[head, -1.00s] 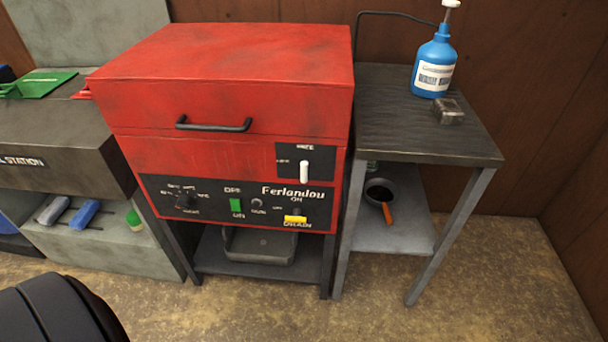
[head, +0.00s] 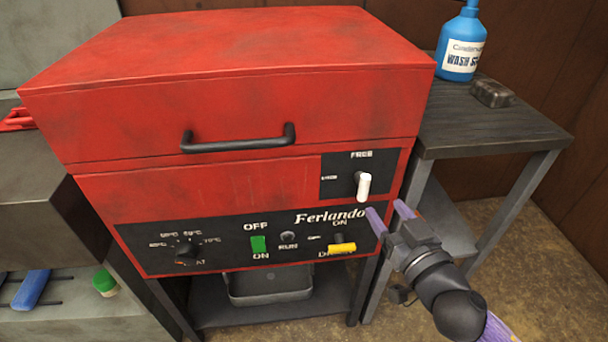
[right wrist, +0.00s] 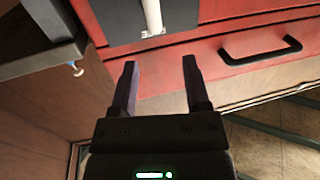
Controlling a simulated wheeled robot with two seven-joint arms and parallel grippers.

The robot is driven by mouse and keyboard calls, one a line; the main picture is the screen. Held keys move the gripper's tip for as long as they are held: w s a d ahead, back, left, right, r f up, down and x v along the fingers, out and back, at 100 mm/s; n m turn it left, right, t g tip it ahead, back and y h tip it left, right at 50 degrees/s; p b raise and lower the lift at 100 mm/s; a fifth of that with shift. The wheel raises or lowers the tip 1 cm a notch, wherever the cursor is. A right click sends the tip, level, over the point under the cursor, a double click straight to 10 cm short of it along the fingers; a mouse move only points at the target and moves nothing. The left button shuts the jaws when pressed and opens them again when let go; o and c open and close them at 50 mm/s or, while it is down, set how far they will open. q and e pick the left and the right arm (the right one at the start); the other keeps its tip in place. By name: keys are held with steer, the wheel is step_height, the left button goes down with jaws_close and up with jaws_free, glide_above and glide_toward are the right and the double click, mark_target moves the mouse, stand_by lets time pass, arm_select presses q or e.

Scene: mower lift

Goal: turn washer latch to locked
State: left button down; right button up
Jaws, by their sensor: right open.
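The red washer (head: 250,55) stands with its lid down and a black bar handle (head: 238,140) on the lid's front. Its latch is a white lever (head: 363,185) on a black plate (head: 335,163) at the upper right of the front. The lever hangs down, below the word FREE; another label sits to its left. My right gripper (head: 390,213) is open and empty, just below and right of the lever, apart from it. In the right wrist view the gripper's two fingers (right wrist: 160,80) are spread, and the white lever (right wrist: 152,15) shows beyond them. My left gripper is not in view.
A lower panel holds a dial (head: 187,252), a green switch (head: 258,245) and a yellow drain lever (head: 342,247) near my right gripper. A side table (head: 470,120) at the right carries a blue bottle (head: 462,45) and a small metal block (head: 492,92).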

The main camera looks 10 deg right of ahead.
mark_target(368, 182)
steer(key=x, duration=0.2)
steer(key=b+x, duration=0.1)
steer(key=x, duration=0.2)
steer(key=b+x, duration=0.1)
steer(key=x, duration=0.2)
steer(key=shift+w+d+f, duration=0.1)
steer(key=shift+w+d, duration=0.15)
steer(key=shift+w, duration=0.4)
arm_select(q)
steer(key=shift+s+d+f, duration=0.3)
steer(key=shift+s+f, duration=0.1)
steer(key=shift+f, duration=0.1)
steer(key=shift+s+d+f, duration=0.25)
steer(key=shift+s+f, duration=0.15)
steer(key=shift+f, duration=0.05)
arm_select(e)
steer(key=shift+a, duration=0.1)
steer(key=c, duration=0.8)
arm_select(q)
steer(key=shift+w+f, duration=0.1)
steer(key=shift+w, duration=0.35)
arm_select(e)
jaws_close()
